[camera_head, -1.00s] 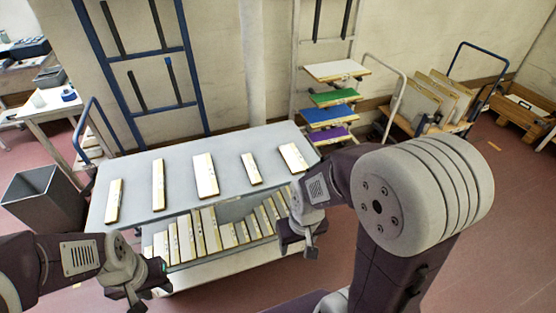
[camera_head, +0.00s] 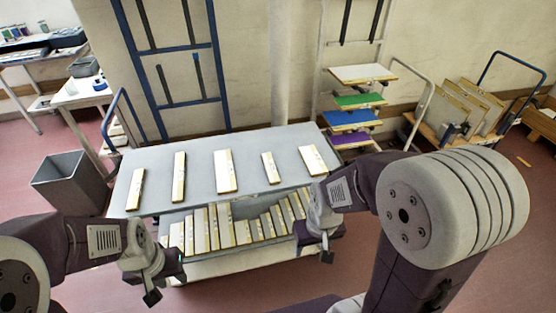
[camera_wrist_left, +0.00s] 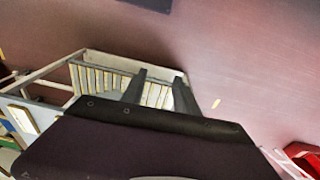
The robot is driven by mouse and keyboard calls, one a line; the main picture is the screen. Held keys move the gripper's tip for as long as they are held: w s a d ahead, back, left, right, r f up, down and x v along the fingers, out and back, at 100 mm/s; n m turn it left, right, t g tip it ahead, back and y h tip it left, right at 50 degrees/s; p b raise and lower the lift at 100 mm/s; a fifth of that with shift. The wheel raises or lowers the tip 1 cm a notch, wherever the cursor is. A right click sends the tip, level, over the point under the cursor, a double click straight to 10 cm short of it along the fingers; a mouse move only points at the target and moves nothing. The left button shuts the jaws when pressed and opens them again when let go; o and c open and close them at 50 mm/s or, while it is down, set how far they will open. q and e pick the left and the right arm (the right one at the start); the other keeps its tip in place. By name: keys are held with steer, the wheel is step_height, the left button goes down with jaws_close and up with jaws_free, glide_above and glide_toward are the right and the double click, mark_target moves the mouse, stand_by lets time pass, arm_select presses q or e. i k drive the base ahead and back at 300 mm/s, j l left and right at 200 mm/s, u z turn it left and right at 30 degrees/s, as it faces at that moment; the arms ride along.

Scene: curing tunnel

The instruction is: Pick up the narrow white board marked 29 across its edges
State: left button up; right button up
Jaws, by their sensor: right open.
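Several white boards with wood-coloured edges lie apart on the grey table top (camera_head: 203,198): a narrow one (camera_head: 135,190) at far left, a narrow one (camera_head: 179,177), a wide one (camera_head: 225,172), a short narrow one (camera_head: 271,168) and a wider one (camera_head: 313,160) at right. Their marks are too small to read, so I cannot tell which is 29. My left gripper (camera_head: 166,284) is in front of the table's left part, off the boards; its two fingers (camera_wrist_left: 157,90) stand apart with nothing between them. My right gripper (camera_head: 327,250) is open at the table's right front, off the boards.
A lower shelf (camera_head: 240,263) under the top holds a row of similar boards. A grey bin (camera_head: 72,180) stands at left. A blue rack (camera_head: 185,75) stands behind the table, and a shelf cart with coloured boards (camera_head: 360,100) behind right. Bare table shows between the boards.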

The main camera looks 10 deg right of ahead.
mark_target(226, 182)
steer(key=i+l+z, duration=0.2)
steer(key=i, duration=0.2)
steer(key=i+l+z, duration=0.2)
steer(key=i, duration=0.2)
steer(key=i+z, duration=0.2)
steer(key=i, duration=0.25)
